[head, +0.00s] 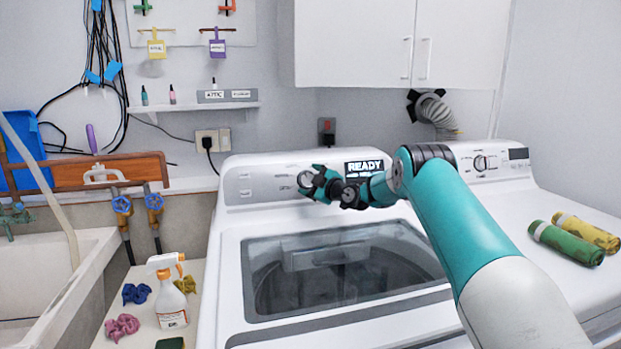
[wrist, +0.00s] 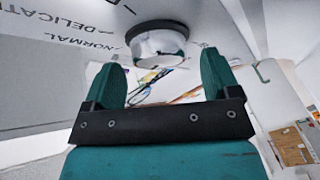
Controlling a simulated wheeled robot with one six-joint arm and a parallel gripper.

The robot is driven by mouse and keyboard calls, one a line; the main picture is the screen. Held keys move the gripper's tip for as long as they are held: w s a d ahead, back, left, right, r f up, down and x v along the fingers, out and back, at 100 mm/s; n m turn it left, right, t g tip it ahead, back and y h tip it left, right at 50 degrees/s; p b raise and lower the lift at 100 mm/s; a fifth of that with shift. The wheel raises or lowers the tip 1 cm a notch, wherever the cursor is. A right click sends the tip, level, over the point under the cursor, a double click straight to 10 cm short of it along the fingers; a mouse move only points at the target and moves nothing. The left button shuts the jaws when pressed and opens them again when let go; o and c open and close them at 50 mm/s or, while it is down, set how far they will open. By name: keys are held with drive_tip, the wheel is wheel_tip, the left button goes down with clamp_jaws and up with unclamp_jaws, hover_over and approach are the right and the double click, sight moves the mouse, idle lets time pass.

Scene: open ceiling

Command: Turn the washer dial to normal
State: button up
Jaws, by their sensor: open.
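The washer dial (wrist: 158,44) is a round, shiny knob with a dark ring at its base, in the upper middle of the wrist view. The words NORMAL and DELICATE are printed upside down on the panel to its left. Its pointer cannot be made out. My gripper (wrist: 163,62) is open, its two teal fingers apart, with the dial just beyond and between the tips. Contact cannot be told. In the head view my gripper (head: 318,184) is at the washer's control panel (head: 262,182), left of the READY display (head: 364,166), hiding most of the dial there.
The washer's glass lid (head: 335,275) is closed below my arm. A second machine with its own dial (head: 481,163) stands at the right, with green and yellow rolls (head: 565,243) on top. A spray bottle (head: 171,300) and cloths (head: 122,326) sit at lower left, beside the sink (head: 85,262).

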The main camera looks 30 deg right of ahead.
drive_tip(key=shift+w, duration=0.25)
drive_tip(key=c, duration=0.9)
drive_tip(key=m+b, duration=0.1)
drive_tip(key=b, duration=0.1)
drive_tip(key=shift+a+f+t+h+b, duration=0.1)
drive_tip(key=shift+f+t+h+b, duration=0.2)
drive_tip(key=shift+r+m, duration=0.2)
drive_tip(key=shift+m, duration=0.2)
drive_tip(key=o, duration=0.9)
